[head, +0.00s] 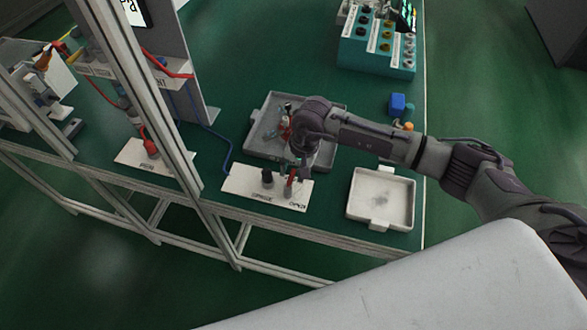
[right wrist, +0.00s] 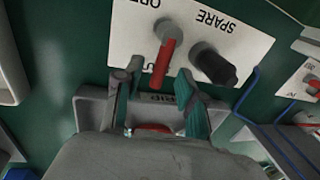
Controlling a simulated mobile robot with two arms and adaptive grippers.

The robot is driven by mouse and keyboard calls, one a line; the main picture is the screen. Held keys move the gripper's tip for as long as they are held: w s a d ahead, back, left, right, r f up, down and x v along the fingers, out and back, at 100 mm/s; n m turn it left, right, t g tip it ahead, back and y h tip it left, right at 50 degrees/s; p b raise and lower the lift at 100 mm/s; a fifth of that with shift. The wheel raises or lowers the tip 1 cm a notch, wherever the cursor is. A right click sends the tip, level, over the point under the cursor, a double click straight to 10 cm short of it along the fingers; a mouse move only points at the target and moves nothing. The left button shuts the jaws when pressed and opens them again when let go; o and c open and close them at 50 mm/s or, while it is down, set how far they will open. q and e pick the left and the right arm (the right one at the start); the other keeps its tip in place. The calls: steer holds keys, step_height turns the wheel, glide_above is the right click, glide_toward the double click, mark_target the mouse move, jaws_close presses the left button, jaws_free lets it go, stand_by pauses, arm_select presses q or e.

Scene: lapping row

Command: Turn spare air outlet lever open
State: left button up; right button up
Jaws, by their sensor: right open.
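The spare outlet plate (head: 240,184) is white and lies near the front edge of the green bench. It also shows in the right wrist view (right wrist: 258,45), with the word SPARE and a partly cut-off label. A red lever (right wrist: 162,64) on a grey round base stands on it, beside a black-capped fitting (right wrist: 214,66). My right gripper (right wrist: 158,72) is open, its two teal fingers either side of the lever's near end; I cannot tell whether they touch it. In the head view my right gripper (head: 298,168) hangs over the lever (head: 290,180). My left gripper is not in view.
A grey tray (head: 262,124) with small items lies behind the plate. A white tray (head: 352,208) is to its right. Another plate with a red lever (head: 150,146) is left, beyond a frame post (head: 150,95). A teal block with knobs (head: 350,56) stands at the back.

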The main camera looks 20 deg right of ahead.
steer(key=shift+f, duration=0.1)
jaws_close()
